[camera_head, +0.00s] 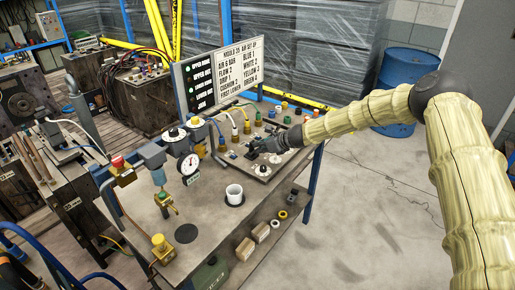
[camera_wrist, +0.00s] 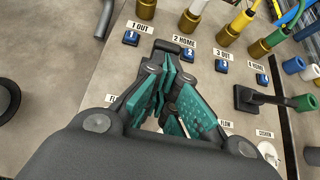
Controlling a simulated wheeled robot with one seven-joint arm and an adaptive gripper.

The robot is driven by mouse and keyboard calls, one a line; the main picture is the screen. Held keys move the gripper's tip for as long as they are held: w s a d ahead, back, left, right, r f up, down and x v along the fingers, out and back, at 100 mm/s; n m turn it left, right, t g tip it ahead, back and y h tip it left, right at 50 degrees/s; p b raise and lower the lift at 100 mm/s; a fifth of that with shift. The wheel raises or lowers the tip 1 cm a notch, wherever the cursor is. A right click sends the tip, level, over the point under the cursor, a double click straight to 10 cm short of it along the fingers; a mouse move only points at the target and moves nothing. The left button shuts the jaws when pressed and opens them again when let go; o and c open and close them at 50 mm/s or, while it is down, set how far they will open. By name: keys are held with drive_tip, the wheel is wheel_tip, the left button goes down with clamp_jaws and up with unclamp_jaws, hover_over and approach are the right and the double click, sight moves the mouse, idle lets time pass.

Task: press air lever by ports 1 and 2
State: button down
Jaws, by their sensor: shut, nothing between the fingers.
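My gripper (camera_head: 266,145) is over the port panel at the table's far right side. In the wrist view my gripper (camera_wrist: 176,88) is shut and empty, its teal pads close together. Just above it are the tags for port 1 OUT (camera_wrist: 138,27) and port 2 HOME (camera_wrist: 184,41), with brass fittings behind. A dark piece shows at the fingertips; I cannot tell whether it is the lever by ports 1 and 2 or part of my gripper. A black lever (camera_wrist: 268,98) with a square base sits by ports 3 and 4, right of my gripper.
A signboard (camera_head: 236,70) stands behind the panel. A blue barrel (camera_head: 406,88) stands behind my arm. Floor at right is clear.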

drive_tip(key=shift+w+a+r, duration=0.3)
drive_tip(key=shift+a, duration=0.15)
drive_tip(key=shift+r, duration=0.25)
drive_tip(key=shift+r+p, duration=0.3)
drive_tip(key=shift+r, duration=0.35)
drive_tip(key=shift+d, duration=0.1)
drive_tip(key=s+d+r+b, duration=0.1)
drive_tip(key=s+d+r, duration=0.1)
drive_tip(key=r, duration=0.3)
drive_tip(key=s+d+r+b, duration=0.1)
drive_tip(key=s+d+r, duration=0.1)
drive_tip(key=r, duration=0.4)
drive_tip(key=shift+s+d, duration=0.3)
drive_tip(key=shift+d, duration=0.45)
drive_tip(key=shift+f, duration=0.1)
